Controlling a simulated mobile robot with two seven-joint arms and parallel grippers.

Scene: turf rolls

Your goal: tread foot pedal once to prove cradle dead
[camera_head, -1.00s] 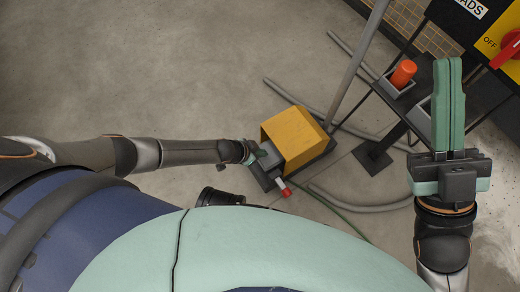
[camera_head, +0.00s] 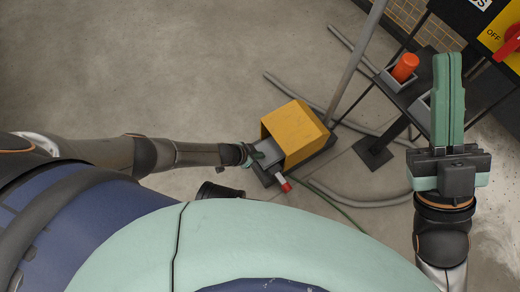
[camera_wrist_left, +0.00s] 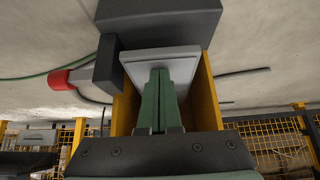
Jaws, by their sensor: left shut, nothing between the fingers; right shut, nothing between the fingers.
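The foot pedal has a yellow hood (camera_head: 297,133), a grey tread plate (camera_head: 268,152) and a dark base on the floor. A red-tipped plug (camera_head: 285,186) sticks out at its near side. My left gripper (camera_head: 250,156) is shut and empty at the open side of the hood. In the left wrist view, its green fingertips (camera_wrist_left: 160,75) lie over the grey plate (camera_wrist_left: 165,55) between the yellow side walls; whether they press it I cannot tell. My right gripper (camera_head: 448,60) is shut and empty, raised on the right, far from the pedal.
A stand at the upper right holds an orange-red cylinder (camera_head: 405,68) in a holder. A yellow panel with a red switch (camera_head: 510,44) marked OFF is behind it. Bare floor (camera_head: 150,70) is clear to the left.

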